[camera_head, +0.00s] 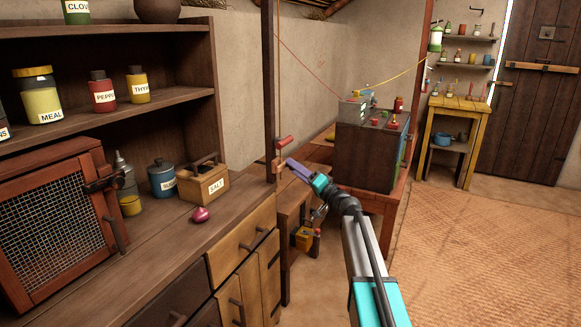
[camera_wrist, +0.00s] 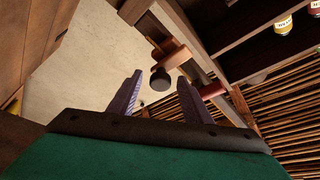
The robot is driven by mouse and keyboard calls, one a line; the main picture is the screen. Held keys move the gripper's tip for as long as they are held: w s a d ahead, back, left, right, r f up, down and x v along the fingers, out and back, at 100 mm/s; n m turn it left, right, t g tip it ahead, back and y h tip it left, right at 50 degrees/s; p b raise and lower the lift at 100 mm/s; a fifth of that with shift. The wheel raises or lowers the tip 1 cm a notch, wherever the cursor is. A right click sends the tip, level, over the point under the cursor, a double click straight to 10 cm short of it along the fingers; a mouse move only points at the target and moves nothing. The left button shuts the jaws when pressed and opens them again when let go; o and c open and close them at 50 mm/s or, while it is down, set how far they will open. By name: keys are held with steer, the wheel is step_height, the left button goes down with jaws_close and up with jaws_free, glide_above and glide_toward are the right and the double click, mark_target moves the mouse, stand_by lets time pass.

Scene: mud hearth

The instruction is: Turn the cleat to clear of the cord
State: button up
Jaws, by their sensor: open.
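A dark wooden post (camera_head: 269,90) rises at the counter's far end. A small light-wood piece, which looks like the cleat, is fixed low on it (camera_head: 277,167); in the wrist view a wooden piece (camera_wrist: 171,60) with a dark round knob (camera_wrist: 160,80) shows just beyond my fingers. A red handle (camera_head: 285,141) sits just above, and a red grip shows in the wrist view (camera_wrist: 212,90). My gripper (camera_head: 288,163) is open and close to the post, its purple fingers (camera_wrist: 158,95) apart with nothing held. A red cord (camera_head: 312,72) runs from the post; whether it touches the cleat I cannot tell.
A counter (camera_head: 130,255) with a salt box (camera_head: 205,184), a pink onion-like item (camera_head: 201,215) and a mesh-door cabinet (camera_head: 60,215) is at left. A dark chest (camera_head: 365,155) stands behind my arm. The woven floor mat (camera_head: 490,250) at right is clear.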

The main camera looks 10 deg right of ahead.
steer(key=shift+x, duration=1.1)
steer(key=c, duration=1)
steer(key=shift+a, duration=0.2)
steer(key=shift+d, duration=0.1)
